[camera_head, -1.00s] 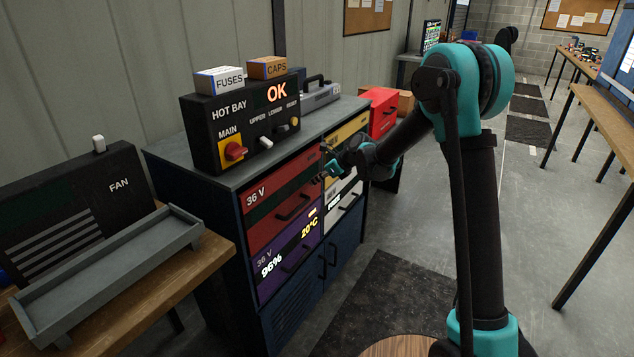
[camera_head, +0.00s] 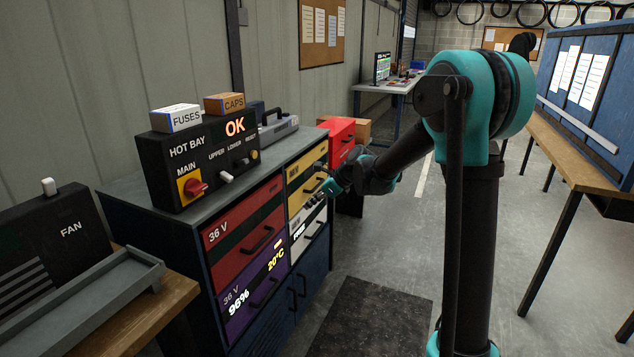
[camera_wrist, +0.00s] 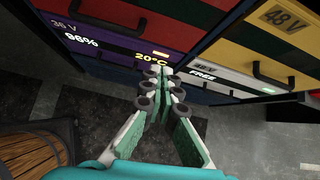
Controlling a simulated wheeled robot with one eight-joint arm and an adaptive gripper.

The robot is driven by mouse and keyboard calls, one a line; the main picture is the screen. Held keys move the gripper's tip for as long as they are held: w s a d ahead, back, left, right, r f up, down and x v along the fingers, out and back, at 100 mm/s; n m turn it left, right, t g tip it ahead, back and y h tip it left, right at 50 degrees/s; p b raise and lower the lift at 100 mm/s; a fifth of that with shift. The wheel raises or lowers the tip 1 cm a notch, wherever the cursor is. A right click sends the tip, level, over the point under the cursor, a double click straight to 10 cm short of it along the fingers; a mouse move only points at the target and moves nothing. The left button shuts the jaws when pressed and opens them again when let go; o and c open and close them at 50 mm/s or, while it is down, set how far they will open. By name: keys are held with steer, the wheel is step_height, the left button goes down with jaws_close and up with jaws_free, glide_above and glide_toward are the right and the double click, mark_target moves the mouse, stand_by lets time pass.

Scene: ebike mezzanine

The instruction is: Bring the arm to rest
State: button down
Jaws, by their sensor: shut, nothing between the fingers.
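My arm stands at the right of the head view, its upper part raised and its forearm reaching left and down. My gripper (camera_head: 322,190) hangs in front of the drawer cabinet's yellow and white fronts, partly hidden by its own wrist. In the wrist view my gripper (camera_wrist: 162,75) has its fingertips together with nothing between them. It points toward the cabinet near the purple drawer (camera_wrist: 120,45) and the white drawer (camera_wrist: 215,75) marked FREE. I cannot tell the exact gap to the fronts.
The cabinet (camera_head: 150,210) carries the HOT BAY box (camera_head: 205,160), reading OK, with FUSES (camera_head: 176,117) and CAPS (camera_head: 225,103) boxes on top. A FAN unit (camera_head: 50,240) and grey tray (camera_head: 90,295) are at left.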

steer(key=s+d+f+n+h, duration=0.4)
steer(key=s+d+n, duration=0.6)
steer(key=s+d, duration=0.4)
steer(key=s+d+f+n+t+h, duration=0.1)
steer(key=s+d+f+n+h, duration=0.3)
steer(key=s+d+n, duration=0.7)
steer(key=s+d+f, duration=0.2)
steer(key=s+d, duration=0.2)
steer(key=s, duration=0.2)
steer(key=shift+f, duration=0.2)
steer(key=shift+w+a, duration=0.1)
steer(key=shift+a, duration=0.1)
